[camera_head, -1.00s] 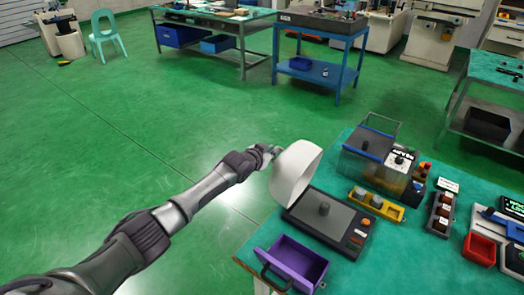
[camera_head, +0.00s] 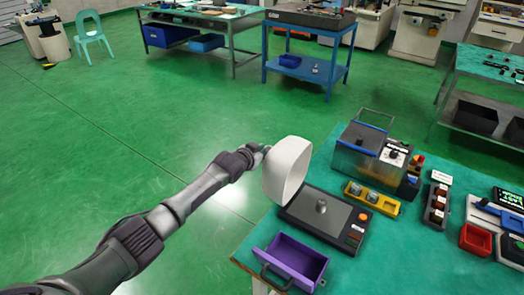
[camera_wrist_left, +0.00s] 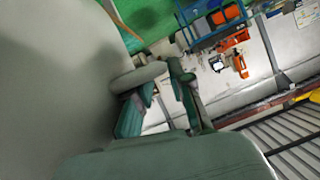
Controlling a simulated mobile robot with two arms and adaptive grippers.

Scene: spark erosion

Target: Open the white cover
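The white cover (camera_head: 287,170) is hinged up and stands nearly upright at the left edge of a dark grey device (camera_head: 327,221). The device's plate and round knob are uncovered. My left gripper (camera_head: 262,149) is at the cover's upper left side, on its outer face, and seems to touch it. Whether anything is between the tips is unclear. My right gripper is not in view.
A purple open bin (camera_head: 291,262) sits in front of the device on the green table (camera_head: 385,255). A yellow holder (camera_head: 372,198), a clear box with a blue bar (camera_head: 362,150) and a red bin (camera_head: 475,240) stand behind and right. Open floor lies to the left.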

